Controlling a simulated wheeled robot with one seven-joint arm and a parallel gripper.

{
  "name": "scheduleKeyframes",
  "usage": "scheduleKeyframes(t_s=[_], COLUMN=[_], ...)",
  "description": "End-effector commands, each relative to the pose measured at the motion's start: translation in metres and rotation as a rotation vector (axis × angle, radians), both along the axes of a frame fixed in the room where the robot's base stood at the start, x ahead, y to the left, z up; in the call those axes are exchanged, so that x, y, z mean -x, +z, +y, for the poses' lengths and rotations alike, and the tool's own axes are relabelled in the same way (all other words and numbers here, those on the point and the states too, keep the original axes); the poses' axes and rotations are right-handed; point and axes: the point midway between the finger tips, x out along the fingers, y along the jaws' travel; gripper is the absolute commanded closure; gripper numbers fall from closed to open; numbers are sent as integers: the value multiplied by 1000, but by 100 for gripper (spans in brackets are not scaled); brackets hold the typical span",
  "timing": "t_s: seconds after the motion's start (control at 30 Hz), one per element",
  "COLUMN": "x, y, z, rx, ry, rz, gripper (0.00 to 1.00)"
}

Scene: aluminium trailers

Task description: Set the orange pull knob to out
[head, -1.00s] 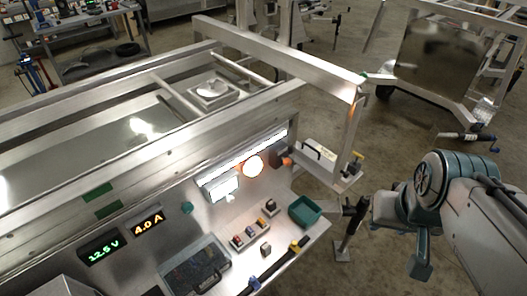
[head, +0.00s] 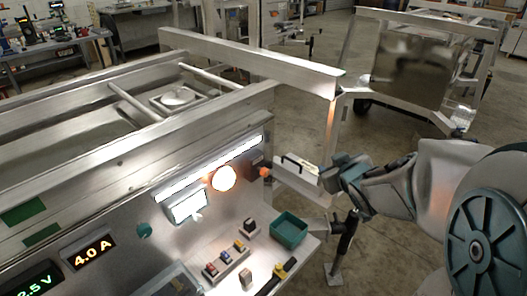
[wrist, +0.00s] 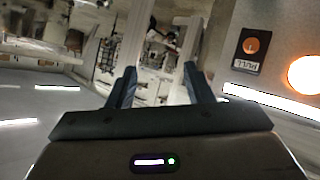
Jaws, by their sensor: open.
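The orange pull knob (head: 265,172) sits on a dark plate at the right end of the trailer's upright metal panel, right of a glowing round orange lamp (head: 224,178). In the wrist view the knob (wrist: 251,45) faces the camera, on a black plate with a "PULL" label. How far it stands out from the plate is hard to tell. My gripper (head: 332,172) is to the right of the knob, apart from it. In the wrist view my gripper's fingers (wrist: 160,70) are spread with nothing between them, and the knob lies to their right.
A lit strip (head: 210,166) and a small bright screen (head: 187,204) are left of the knob. A green tray (head: 289,230) and several small switches (head: 226,262) are on the ledge below. A metal beam (head: 250,62) crosses above.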

Motion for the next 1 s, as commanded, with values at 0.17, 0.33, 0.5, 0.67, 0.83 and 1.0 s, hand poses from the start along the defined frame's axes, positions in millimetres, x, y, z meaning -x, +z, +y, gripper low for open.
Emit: scheduleKeyframes(t_s=[0.17, 0.33, 0.5, 0.67, 0.83, 1.0], x=[-18, -14, -1, 6, -2, -26], y=[-57, -89, -104, -106, -104, -104], z=[24, 50, 65, 72, 83, 106], rx=[-76, -207, -333, -396, -409, -407], ry=[217, 421, 560, 621, 635, 635], rz=[-131, -240, -314, -348, -354, -354], gripper=[54, 54, 54, 54, 54, 54])
